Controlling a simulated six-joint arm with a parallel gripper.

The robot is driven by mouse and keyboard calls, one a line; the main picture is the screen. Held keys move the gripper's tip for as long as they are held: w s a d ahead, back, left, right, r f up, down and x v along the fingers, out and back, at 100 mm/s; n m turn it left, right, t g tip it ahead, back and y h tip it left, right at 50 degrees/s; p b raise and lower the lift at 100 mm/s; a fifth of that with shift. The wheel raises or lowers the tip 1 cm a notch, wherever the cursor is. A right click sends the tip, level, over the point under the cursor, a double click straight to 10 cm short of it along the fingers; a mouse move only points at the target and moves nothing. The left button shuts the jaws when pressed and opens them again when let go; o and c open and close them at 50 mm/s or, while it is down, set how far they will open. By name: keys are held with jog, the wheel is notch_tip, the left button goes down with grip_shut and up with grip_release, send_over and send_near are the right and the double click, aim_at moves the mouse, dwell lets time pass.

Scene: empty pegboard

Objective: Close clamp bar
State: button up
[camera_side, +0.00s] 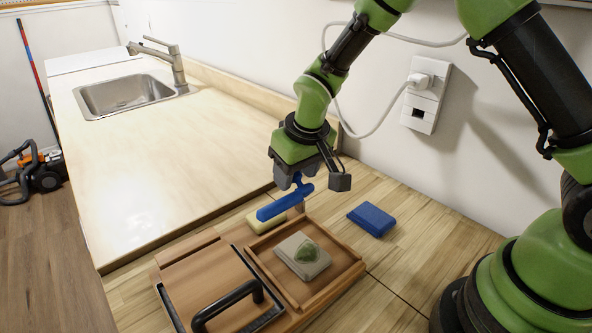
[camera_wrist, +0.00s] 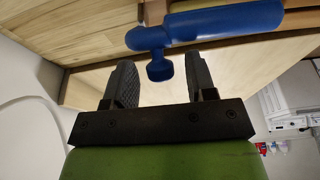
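A blue T-shaped bar with a short knob (camera_side: 285,203) is just below my gripper (camera_side: 312,181) in the side view; it looks raised above the wooden fixture (camera_side: 354,279). In the wrist view the blue bar (camera_wrist: 225,22) lies across the top, and its knob points between the fingers of my gripper (camera_wrist: 160,82). The fingers are open, with a visible gap on each side of the knob. The fixture has a black handle (camera_side: 228,304) at its front. A grey block with a green patch (camera_side: 302,256) lies in its recessed tray. How the bar attaches is hidden.
A blue block (camera_side: 371,219) lies on the wooden table right of the fixture. A yellow block (camera_side: 260,221) is behind it, partly covered by the bar. A counter with a sink (camera_side: 122,94) is at the left; a wall with a socket (camera_side: 427,93) stands behind.

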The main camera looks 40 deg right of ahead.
jog(key=v, duration=1)
jog(key=shift+w, duration=0.1)
jog(key=c, duration=0.5)
jog(key=shift+g, duration=0.9)
jog(key=w+a+r, duration=0.1)
jog(key=w+r, duration=0.1)
jog(key=w, duration=0.1)
jog(key=shift+w+a+r, duration=0.1)
jog(key=shift+a+r, duration=0.1)
jog(key=shift+a, duration=0.2)
grip_shut()
notch_tip(320, 180, down, 12)
jog(key=s+a, duration=0.1)
jog(key=s, duration=0.1)
jog(key=shift+g, duration=0.3)
